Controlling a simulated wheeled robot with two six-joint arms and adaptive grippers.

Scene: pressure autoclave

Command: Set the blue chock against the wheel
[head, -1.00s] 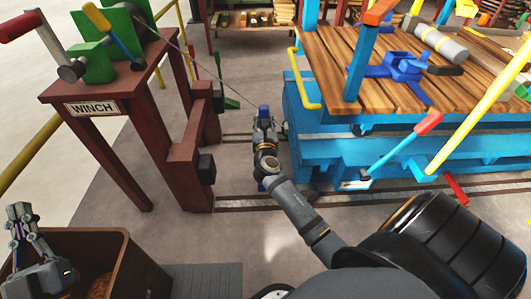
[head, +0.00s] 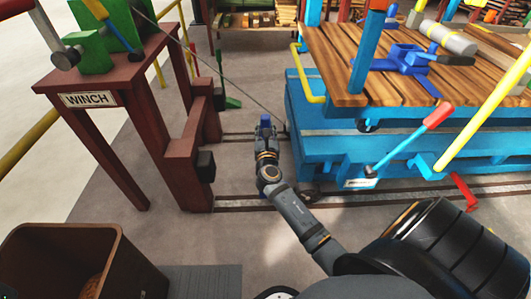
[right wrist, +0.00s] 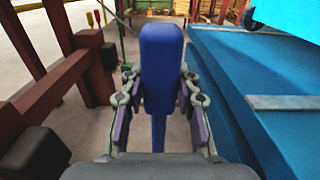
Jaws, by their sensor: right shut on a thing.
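The blue chock (head: 265,122) is held upright in my right gripper (head: 266,138), in the gap between the winch frame and the blue cart. In the right wrist view the chock (right wrist: 162,65) stands between the two fingers of the gripper (right wrist: 160,105), which are shut on it. The blue cart (head: 350,160) is to the right of the chock, apart from it in the head view. A dark rounded part (head: 307,192), perhaps a wheel, shows low at the cart's near left corner, mostly hidden. My left gripper is out of view.
The dark red winch frame (head: 190,150) with black pads stands left of my right gripper. A taut cable (head: 215,75) runs down from the winch toward the cart. Rails (head: 240,202) cross the floor. A brown bin (head: 110,240) stands at the lower left.

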